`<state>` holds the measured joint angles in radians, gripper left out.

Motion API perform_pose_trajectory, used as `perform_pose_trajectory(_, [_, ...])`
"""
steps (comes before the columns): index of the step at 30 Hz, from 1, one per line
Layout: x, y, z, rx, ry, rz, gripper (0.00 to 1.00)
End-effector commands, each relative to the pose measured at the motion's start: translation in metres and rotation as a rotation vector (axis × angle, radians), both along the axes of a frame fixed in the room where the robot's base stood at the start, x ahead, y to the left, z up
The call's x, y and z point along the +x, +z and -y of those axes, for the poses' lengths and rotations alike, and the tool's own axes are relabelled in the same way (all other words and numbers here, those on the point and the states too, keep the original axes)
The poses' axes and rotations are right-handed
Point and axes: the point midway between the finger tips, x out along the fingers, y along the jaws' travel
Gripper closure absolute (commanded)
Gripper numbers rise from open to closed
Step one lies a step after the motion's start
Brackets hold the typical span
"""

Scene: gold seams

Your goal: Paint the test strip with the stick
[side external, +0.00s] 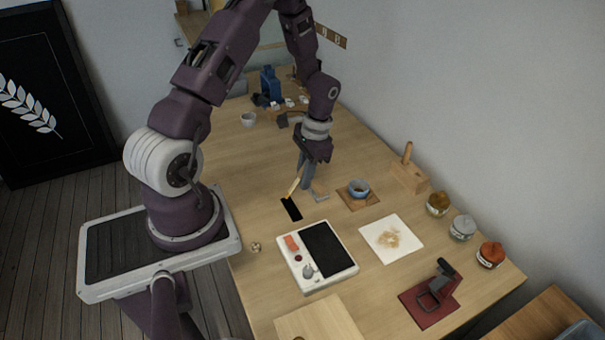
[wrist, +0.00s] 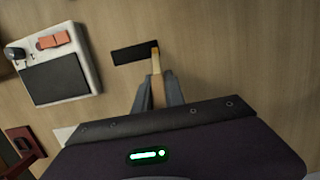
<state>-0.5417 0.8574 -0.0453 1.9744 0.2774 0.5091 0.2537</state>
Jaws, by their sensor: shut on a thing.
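The test strip (side external: 291,209) is a small black rectangle lying flat on the table, left of the blue bowl in the side view. It also shows in the wrist view (wrist: 134,54), just ahead of my fingers. My gripper (side external: 305,176) is shut on the stick (side external: 293,187), a thin piece with a yellow-gold tip that slants down toward the strip. In the wrist view the stick (wrist: 156,66) points at the right end of the strip, its tip overlapping that end. I cannot tell whether the tip touches. No gold mark shows clearly on the strip.
A white device with a black panel (side external: 322,249) lies in front of the strip. A blue bowl (side external: 359,187) on a wooden coaster stands to the right. A white sheet with gold smears (side external: 377,245), several jars (side external: 462,228) and a red stand (side external: 423,309) lie farther right.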

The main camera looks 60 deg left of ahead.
Motion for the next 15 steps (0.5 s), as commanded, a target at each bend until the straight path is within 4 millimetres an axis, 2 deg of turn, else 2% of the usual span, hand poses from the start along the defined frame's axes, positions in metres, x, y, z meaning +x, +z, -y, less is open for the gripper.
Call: perform_pose_trajectory(15, [0.0,-0.003,0.029,0.0,-0.001,0.001,1.0])
